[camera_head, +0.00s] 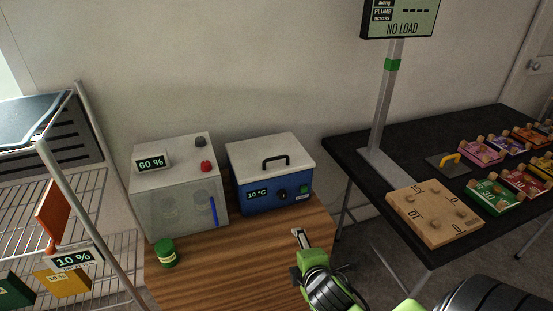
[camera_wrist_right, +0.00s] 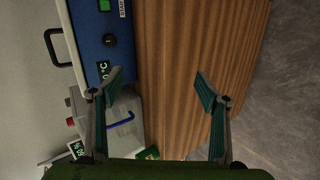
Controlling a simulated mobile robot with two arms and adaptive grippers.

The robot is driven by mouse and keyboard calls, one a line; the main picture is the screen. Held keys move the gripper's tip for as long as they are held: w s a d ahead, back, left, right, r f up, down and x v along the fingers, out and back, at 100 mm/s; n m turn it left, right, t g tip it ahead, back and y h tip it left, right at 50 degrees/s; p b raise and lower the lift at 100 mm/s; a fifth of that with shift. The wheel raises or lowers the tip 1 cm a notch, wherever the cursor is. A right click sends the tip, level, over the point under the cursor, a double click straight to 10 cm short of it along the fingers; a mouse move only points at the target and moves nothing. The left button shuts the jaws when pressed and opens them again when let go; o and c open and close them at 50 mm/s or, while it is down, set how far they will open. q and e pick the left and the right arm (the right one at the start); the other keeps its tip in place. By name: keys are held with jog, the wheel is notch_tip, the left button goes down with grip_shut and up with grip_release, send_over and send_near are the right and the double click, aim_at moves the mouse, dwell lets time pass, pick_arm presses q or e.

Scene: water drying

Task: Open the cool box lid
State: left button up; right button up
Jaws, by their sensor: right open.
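The cool box (camera_head: 262,196) is blue with a white lid (camera_head: 264,150), and it stands on the wooden table against the wall. The lid is shut, and a black handle (camera_head: 275,160) rises from it. The front shows a 10 °C display, a dark knob and a green button. In the right wrist view the blue front (camera_wrist_right: 101,40) and the handle (camera_wrist_right: 56,48) lie at upper left. My right gripper (camera_head: 298,252) is open and empty, in front of the cool box and apart from it; its spread fingers show in the wrist view (camera_wrist_right: 158,76). My left gripper is not in view.
A clear-fronted box (camera_head: 150,212) with a 60 % display stands left of the cool box. A green jar (camera_head: 166,253) is before it on the wooden table (camera_head: 240,260). A wire rack (camera_head: 100,210) is at left. A dark table (camera_head: 345,155) with a wooden board (camera_head: 432,214) is at right.

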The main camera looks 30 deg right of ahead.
jog(key=w+d+r+n+t+h, duration=0.1)
jog(key=w+d+r+n+t, duration=0.2)
jog(key=w+d+r+n, duration=0.25)
jog(key=n+t, duration=0.4)
jog(key=n, duration=1)
send_near(277, 159)
jog(key=shift+y, duration=0.4)
jog(key=x, duration=0.5)
jog(key=p+x, duration=0.1)
jog(key=x, duration=0.4)
jog(key=shift+w+d, duration=0.25)
jog(key=shift+d, duration=0.05)
jog(key=c, duration=1.3)
